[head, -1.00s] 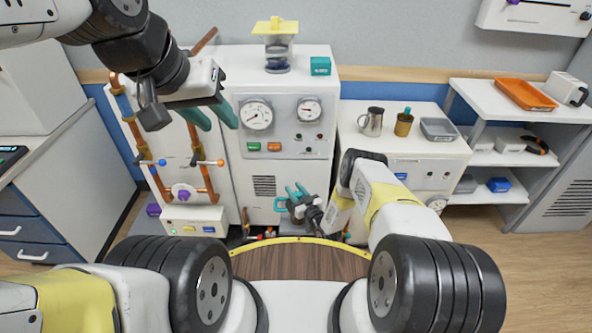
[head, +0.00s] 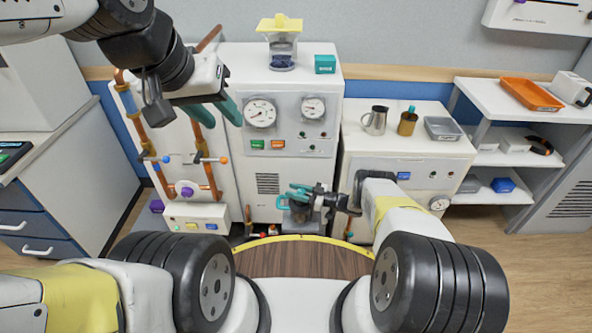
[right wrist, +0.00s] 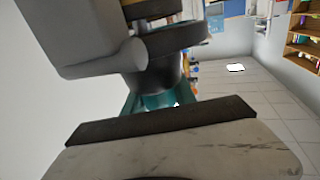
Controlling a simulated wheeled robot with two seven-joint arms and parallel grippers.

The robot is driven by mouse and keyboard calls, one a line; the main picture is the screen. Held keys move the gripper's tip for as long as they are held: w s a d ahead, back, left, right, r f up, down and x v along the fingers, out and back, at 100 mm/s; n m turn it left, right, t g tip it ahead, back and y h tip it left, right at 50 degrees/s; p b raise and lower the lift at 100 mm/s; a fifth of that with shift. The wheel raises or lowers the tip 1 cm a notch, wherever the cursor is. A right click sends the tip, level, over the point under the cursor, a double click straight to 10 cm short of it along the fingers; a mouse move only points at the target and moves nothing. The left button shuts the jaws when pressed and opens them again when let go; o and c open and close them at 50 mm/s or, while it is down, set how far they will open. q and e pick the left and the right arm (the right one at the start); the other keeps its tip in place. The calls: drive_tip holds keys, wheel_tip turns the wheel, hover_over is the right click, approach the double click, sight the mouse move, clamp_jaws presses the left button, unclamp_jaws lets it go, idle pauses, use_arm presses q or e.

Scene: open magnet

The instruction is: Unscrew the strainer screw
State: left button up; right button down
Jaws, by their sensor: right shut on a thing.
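My right gripper (head: 290,196) is at the low front of the white machine (head: 293,190), its teal fingers pointing left. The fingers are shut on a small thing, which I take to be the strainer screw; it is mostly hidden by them. A grey block shows just below the fingers. In the right wrist view the teal fingers (right wrist: 158,102) show only partly, behind dark and grey parts, and the held thing is not clear. My left gripper (head: 214,110) is raised at the upper left, its teal fingers apart and empty, in front of copper pipes.
Copper pipes with valves (head: 205,160) stand left of the machine. A lower white cabinet (head: 405,160) on the right carries a metal jug (head: 375,121), a brown cup (head: 407,124) and a grey tray (head: 442,128). A round wooden top (head: 300,260) with a yellow rim is in front.

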drive_tip(key=shift+s+n+g, duration=0.15)
drive_tip(key=shift+n+g, duration=0.45)
drive_tip(key=shift+g, duration=0.3)
drive_tip(key=c, duration=1)
unclamp_jaws()
drive_tip(key=d, duration=0.2)
drive_tip(key=s+d, duration=0.1)
drive_tip(key=d, duration=0.4)
drive_tip(key=shift+s+d, duration=0.3)
